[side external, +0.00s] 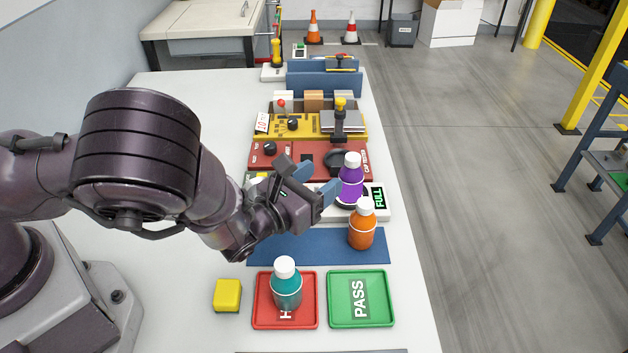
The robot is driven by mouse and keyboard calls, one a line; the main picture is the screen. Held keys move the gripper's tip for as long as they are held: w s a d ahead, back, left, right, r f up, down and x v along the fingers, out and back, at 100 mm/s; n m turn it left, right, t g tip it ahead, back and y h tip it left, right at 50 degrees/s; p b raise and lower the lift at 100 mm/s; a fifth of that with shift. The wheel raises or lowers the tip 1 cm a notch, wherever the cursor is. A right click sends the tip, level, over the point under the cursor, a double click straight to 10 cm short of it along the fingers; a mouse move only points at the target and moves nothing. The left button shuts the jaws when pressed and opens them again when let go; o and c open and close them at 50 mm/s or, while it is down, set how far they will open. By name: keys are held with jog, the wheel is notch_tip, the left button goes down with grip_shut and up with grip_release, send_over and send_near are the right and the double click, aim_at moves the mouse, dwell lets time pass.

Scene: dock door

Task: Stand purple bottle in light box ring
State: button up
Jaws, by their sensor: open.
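The purple bottle (351,190) has a white cap and stands upright on the right part of a white box (374,213) with a green "FULL" display. A dark rim shows at its base; my gripper and the bottle hide much of the box, so I cannot tell how it sits in the ring. My gripper (317,184) is open, with its blue fingertips just left of the bottle. The fingers do not enclose it; whether one touches it is unclear.
A teal bottle (287,289) stands on a red tray (313,312). A green PASS tray (336,316) is empty. A yellow block (227,295) lies left; a red tester (268,150) stands behind.

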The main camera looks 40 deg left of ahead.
jog(key=s+a+r+n+g+y, duration=0.55)
jog(key=a+r+n+y, duration=0.2)
jog(key=a+n, duration=0.3)
jog(key=s+a+r+n+g+y, duration=0.4)
jog(key=a+r+n+g+y, duration=0.35)
jog(key=n, duration=0.45)
jog(key=s+a+r+n+g+h, duration=0.2)
jog(key=s+r+n+g+h, duration=0.15)
jog(key=s+n+h, duration=0.4)
jog(key=s+d+r+n+t+h, duration=0.4)
jog(key=s+d+r+n+h, duration=0.1)
jog(key=s+d+n+h, duration=0.1)
jog(key=shift+s+d+r+h, duration=0.4)
jog(key=shift+s+h, duration=0.15)
jog(key=shift+h, duration=0.2)
